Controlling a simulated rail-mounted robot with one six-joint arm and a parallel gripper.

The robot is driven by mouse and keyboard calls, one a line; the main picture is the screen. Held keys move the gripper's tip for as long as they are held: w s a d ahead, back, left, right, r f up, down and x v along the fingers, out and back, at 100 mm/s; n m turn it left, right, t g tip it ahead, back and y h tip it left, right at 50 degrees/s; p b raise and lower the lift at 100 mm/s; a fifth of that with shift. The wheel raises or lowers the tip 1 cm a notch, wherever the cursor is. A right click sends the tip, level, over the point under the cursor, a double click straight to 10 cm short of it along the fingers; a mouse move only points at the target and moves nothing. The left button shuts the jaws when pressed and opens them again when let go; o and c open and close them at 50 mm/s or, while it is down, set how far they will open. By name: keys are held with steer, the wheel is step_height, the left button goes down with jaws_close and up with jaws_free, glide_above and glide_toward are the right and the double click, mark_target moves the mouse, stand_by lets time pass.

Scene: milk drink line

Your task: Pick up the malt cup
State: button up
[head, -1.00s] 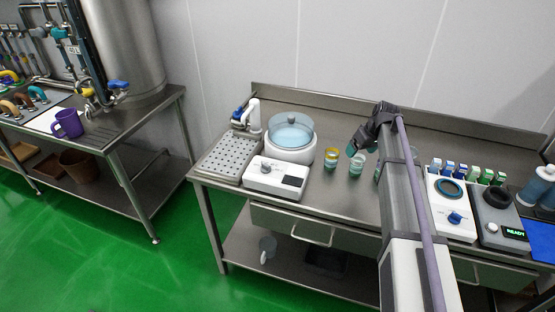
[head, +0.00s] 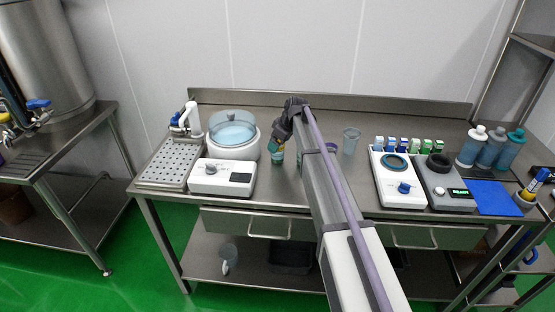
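My gripper (head: 273,146) points down over the worktop, just right of the white round water bath. It is at the top of a small clear cup (head: 277,157) with a yellow rim and a bluish-green lower part. The gripper covers part of this cup, and I cannot tell whether its fingers are around it or shut. A second small cup (head: 299,159) is mostly hidden behind my arm. Another cup with a purple rim (head: 331,147) shows just right of the arm. No label can be read, so I cannot tell for certain which is the malt cup.
The water bath (head: 233,146) and a white control box (head: 220,178) stand close left of the gripper. A clear cup (head: 351,141) stands right of my arm. Farther right are a white device (head: 401,187), a grey device (head: 447,187) and a blue mat (head: 494,197).

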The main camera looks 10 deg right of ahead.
steer(key=b+x, duration=0.2)
steer(key=x, duration=0.2)
steer(key=shift+d+f, duration=0.1)
steer(key=shift+r, duration=0.3)
steer(key=shift+c, duration=0.3)
steer(key=c, duration=1.1)
